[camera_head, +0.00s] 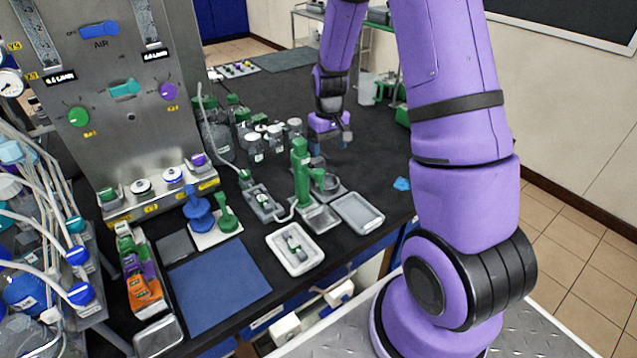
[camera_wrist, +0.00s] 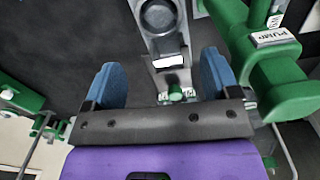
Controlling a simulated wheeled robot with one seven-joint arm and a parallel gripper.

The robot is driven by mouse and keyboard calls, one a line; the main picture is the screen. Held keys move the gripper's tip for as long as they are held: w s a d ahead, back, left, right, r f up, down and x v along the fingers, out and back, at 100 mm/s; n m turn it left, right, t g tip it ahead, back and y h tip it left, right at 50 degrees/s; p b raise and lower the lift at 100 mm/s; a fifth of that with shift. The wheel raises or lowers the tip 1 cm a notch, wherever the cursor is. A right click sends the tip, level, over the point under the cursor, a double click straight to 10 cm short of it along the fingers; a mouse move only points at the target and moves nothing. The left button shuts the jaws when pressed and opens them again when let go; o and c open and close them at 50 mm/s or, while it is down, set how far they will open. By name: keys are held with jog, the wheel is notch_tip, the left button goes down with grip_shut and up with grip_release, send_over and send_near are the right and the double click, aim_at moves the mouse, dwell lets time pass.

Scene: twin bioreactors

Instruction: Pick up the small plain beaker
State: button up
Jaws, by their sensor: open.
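My gripper (camera_head: 328,146) hangs over the black bench behind the green pump stand. In the wrist view its two blue finger pads (camera_wrist: 162,80) are spread apart with nothing held between them. A grey holder with a dark round ring (camera_wrist: 158,16) lies beyond the fingertips. In the head view a round grey piece (camera_head: 327,182) sits behind the green pump stand (camera_head: 301,172), just below my gripper. A pale translucent beaker-like vessel (camera_head: 367,88) stands farther back on the right. I cannot tell for sure which vessel is the small plain beaker.
A green pump body (camera_wrist: 285,85) is close to the right finger in the wrist view. Capped bottles (camera_head: 254,148) crowd the bench left of my gripper. Grey trays (camera_head: 358,213) and a white tray (camera_head: 274,240) lie in front. The bench right of my gripper is mostly clear.

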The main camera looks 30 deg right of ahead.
send_over(327, 173)
jog(key=s+a, duration=0.2)
notch_tip(327, 173, down, 5)
jog(key=shift+w+d+f, duration=0.1)
jog(key=shift+d+f, duration=0.05)
jog(key=shift+f, duration=0.8)
jog(key=shift+w+d+f, duration=0.1)
jog(key=shift+d+f, duration=0.1)
jog(key=shift+f, duration=0.75)
jog(key=shift+d+f, duration=0.15)
jog(key=shift+f, duration=0.8)
jog(key=c, duration=1.1)
